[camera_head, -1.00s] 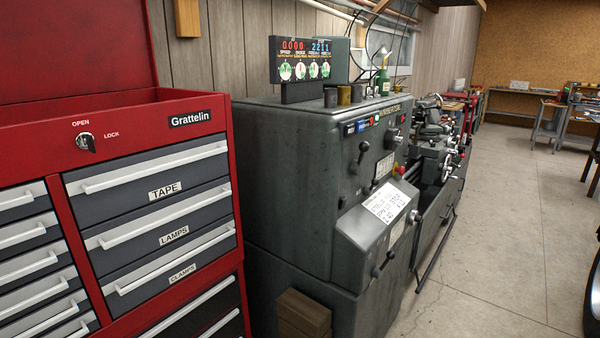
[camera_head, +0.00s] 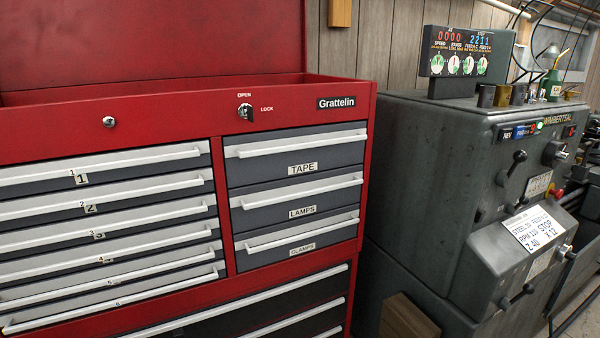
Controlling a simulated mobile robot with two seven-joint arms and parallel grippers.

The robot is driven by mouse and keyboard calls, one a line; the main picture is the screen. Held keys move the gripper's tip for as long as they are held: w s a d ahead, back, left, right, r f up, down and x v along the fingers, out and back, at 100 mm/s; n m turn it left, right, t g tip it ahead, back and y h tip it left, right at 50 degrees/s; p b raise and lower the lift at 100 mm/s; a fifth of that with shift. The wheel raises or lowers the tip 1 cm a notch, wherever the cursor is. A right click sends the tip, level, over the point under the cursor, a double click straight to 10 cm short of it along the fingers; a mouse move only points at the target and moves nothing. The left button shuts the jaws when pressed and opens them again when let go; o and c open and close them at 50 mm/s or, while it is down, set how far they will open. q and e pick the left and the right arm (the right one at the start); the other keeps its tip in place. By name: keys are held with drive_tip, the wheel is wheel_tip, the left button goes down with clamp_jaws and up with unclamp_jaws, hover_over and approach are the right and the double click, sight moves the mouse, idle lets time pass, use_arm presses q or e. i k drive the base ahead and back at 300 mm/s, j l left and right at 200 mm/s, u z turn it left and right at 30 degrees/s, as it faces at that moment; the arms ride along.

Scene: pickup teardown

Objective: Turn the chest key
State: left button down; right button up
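The red tool chest (camera_head: 180,118) fills the left and middle of the view, with its lid raised. The chest key (camera_head: 246,112) sits in the lock on the upper front panel, between the printed words OPEN above and LOCK to the right. The key's grip looks upright and dark, hanging down from the silver lock. A second round silver fitting (camera_head: 109,122) is on the same panel to the left, with no key visible in it. Neither of my grippers shows.
Drawers labelled TAPE (camera_head: 300,150), LAMPS and CLAMPS lie below the key, with numbered drawers (camera_head: 110,205) to the left. A dark grey lathe (camera_head: 430,170) stands close on the right. A wooden block (camera_head: 408,318) is low between them.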

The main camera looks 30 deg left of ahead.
sight(249, 111)
drive_tip(key=u, duration=0.8)
drive_tip(key=i+u, duration=0.25)
drive_tip(key=u, duration=0.2)
drive_tip(key=i+u, duration=0.25)
drive_tip(key=u, duration=0.25)
